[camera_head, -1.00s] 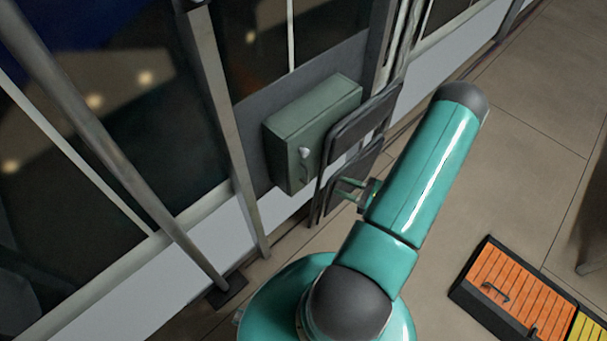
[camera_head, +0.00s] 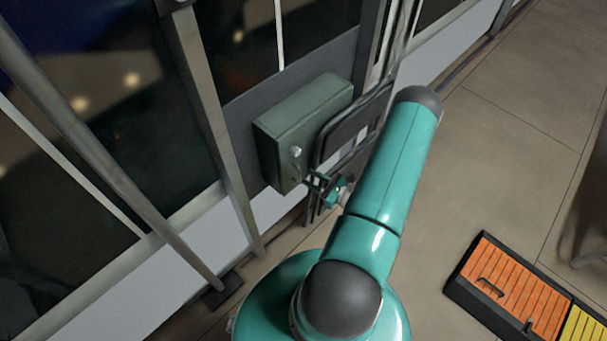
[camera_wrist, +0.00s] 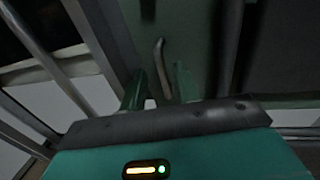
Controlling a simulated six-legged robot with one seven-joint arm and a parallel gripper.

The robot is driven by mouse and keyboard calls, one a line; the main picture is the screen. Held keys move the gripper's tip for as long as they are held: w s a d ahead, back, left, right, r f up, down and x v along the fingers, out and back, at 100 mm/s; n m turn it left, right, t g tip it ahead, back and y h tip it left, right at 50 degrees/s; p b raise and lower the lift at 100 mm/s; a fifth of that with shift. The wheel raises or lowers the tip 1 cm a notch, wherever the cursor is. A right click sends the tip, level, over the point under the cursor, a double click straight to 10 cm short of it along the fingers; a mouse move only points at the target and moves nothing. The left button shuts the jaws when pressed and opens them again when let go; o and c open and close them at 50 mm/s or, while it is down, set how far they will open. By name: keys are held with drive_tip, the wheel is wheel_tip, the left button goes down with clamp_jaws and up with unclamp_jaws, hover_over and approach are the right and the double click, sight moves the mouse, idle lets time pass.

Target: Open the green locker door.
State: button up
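The green locker (camera_head: 303,110) is a box mounted on the wall panel in the head view, its door looking shut. A pale round knob (camera_head: 295,152) sits on its front. A bent grey handle (camera_wrist: 160,66) shows on the green surface in the wrist view. My gripper (camera_head: 308,181) is close to the lower front of the locker. In the wrist view it is open (camera_wrist: 160,88), with one finger on either side of the handle's lower part. I cannot tell whether either finger touches it.
A dark folded chair (camera_head: 345,128) leans right beside the locker, close to my gripper. A slanted grey post (camera_head: 215,110) stands to the left. An orange slatted platform (camera_head: 510,285) lies on the floor at lower right. The floor (camera_head: 505,150) at right is mostly clear.

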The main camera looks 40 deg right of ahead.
drive_tip(key=x, duration=0.3)
drive_tip(key=shift+w, duration=0.35)
drive_tip(key=shift+c, duration=0.2)
clamp_jaws()
drive_tip(key=shift+s, duration=0.15)
